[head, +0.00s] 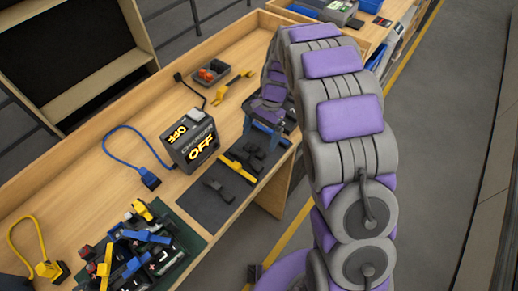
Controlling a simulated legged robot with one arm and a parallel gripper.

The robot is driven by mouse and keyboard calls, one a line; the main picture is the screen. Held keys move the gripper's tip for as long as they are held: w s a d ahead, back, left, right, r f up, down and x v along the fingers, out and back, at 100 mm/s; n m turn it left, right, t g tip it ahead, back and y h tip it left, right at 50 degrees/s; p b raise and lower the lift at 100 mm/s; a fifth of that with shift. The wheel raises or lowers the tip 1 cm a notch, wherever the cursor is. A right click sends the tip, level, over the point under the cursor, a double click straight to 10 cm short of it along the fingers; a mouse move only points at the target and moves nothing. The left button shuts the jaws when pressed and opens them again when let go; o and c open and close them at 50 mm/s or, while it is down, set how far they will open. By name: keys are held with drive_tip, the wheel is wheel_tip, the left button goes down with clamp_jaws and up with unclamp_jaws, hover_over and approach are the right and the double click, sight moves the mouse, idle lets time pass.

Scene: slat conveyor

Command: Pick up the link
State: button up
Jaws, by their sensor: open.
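A dark link-like piece (218,188) lies on a dark grey mat (205,210) near the bench's front edge. More dark pieces (250,152) lie further back, beside a yellow strip; I cannot tell which piece is the link. My arm arches over from the right and comes down at the bench. My gripper (262,132) is at its far end, low over the back of the mat area, close to the dark pieces. It is open; its fingertips are small and hard to make out. I see nothing held in it.
A charger box (190,140) reading OFF stands behind the mat. A blue cable plug (149,179) lies left of it. A grey tray (210,73) with orange items and a yellow tool (222,91) lie further back. Cluttered tools (125,250) fill the front left.

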sight(255, 146)
drive_tip(key=a+f, duration=0.1)
drive_tip(key=s+a+f, duration=0.1)
drive_tip(key=a+f+b, duration=0.1)
drive_tip(key=shift+s+a+f, duration=0.25)
drive_tip(key=shift+f, duration=0.15)
drive_tip(key=d, duration=0.1)
drive_tip(key=s+d, duration=0.1)
drive_tip(key=shift+d+f, duration=0.3)
drive_tip(key=shift+f, duration=0.1)
drive_tip(key=shift+w+d+f, duration=0.15)
drive_tip(key=shift+w, duration=0.2)
drive_tip(key=shift+c, duration=1.3)
drive_tip(key=shift+w+a, duration=0.15)
drive_tip(key=shift+a, duration=0.9)
drive_tip(key=c, duration=0.5)
drive_tip(key=shift+c, duration=1.3)
drive_tip(key=shift+d+r, duration=0.25)
drive_tip(key=shift+d, duration=0.3)
drive_tip(key=c, duration=0.5)
drive_tip(key=shift+a, duration=0.1)
